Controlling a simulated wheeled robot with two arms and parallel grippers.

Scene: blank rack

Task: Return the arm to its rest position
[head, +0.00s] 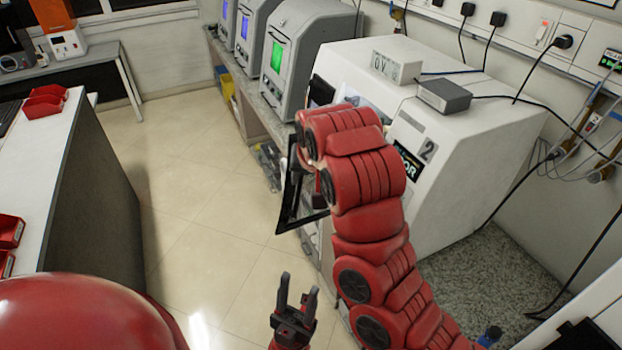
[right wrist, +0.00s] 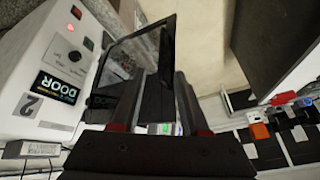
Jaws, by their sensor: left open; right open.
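My right arm (head: 368,185), red and segmented, reaches up in front of the white machine marked 2 (head: 480,135). Its gripper is hidden behind the arm in the head view. In the right wrist view my right gripper (right wrist: 157,88) is open, its dark fingers apart. The machine's black-framed door (right wrist: 125,55) stands open beyond and partly behind the fingers; I cannot tell whether they touch it. The door frame (head: 287,205) also shows left of my arm in the head view. My left gripper (head: 298,290) is open and empty over the floor, pointing up.
Several grey machines with lit screens (head: 282,60) stand along the bench at the back. A small grey box (head: 444,96) and a clock-like block (head: 392,66) sit on the white machine. A counter with red bins (head: 46,101) stands at left. The tiled floor (head: 195,205) between is clear.

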